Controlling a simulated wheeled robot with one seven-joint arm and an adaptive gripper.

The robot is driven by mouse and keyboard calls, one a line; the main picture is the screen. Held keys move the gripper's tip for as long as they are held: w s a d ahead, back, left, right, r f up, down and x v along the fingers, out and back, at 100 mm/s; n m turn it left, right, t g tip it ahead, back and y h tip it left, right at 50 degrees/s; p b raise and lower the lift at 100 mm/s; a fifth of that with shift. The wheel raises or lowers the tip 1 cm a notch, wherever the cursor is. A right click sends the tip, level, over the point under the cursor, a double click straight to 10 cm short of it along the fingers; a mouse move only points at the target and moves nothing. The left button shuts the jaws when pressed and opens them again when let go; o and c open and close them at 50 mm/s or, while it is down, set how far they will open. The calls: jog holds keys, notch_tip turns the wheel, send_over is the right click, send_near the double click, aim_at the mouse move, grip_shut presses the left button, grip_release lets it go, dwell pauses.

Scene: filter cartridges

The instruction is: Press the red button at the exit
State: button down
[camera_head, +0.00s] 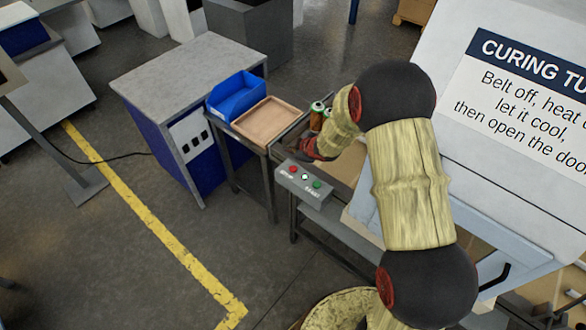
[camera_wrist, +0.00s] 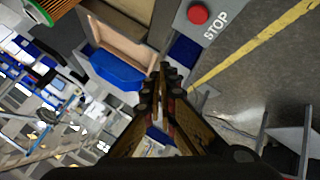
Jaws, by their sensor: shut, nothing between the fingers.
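The grey control box (camera_head: 304,184) is fixed at the end of the conveyor, below my forearm in the head view. It carries a red button (camera_head: 293,169), a pale middle button and a green button. In the wrist view the red button (camera_wrist: 198,14) shows near the top, with "STOP" lettered beside it on the grey box (camera_wrist: 221,18). My gripper (camera_wrist: 163,72) is shut and empty, its fingertips below and left of the red button in that view and apart from it. In the head view my gripper is mostly hidden behind my wrist.
A tan tray (camera_head: 268,119) and a blue bin (camera_head: 237,95) sit beside the conveyor end. A green-ended cartridge (camera_head: 318,108) is by my wrist. A grey-topped cabinet (camera_head: 185,75) stands left. The curing tunnel (camera_head: 480,110) fills the right. Floor in front is clear.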

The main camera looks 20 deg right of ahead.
aim_at(292, 169)
jog(key=shift+f+b, duration=3.7)
jog(key=shift+f, duration=0.75)
jog(key=shift+f, duration=0.1)
jog(key=shift+f+b, duration=0.3)
jog(key=shift+b, duration=0.05)
jog(key=shift+f+b, duration=0.35)
jog(key=shift+f, duration=0.1)
jog(key=shift+r, duration=0.1)
jog(key=shift+r+p, duration=0.8)
jog(key=shift+r, duration=0.1)
notch_tip(292, 169, up, 5)
jog(key=p, duration=0.4)
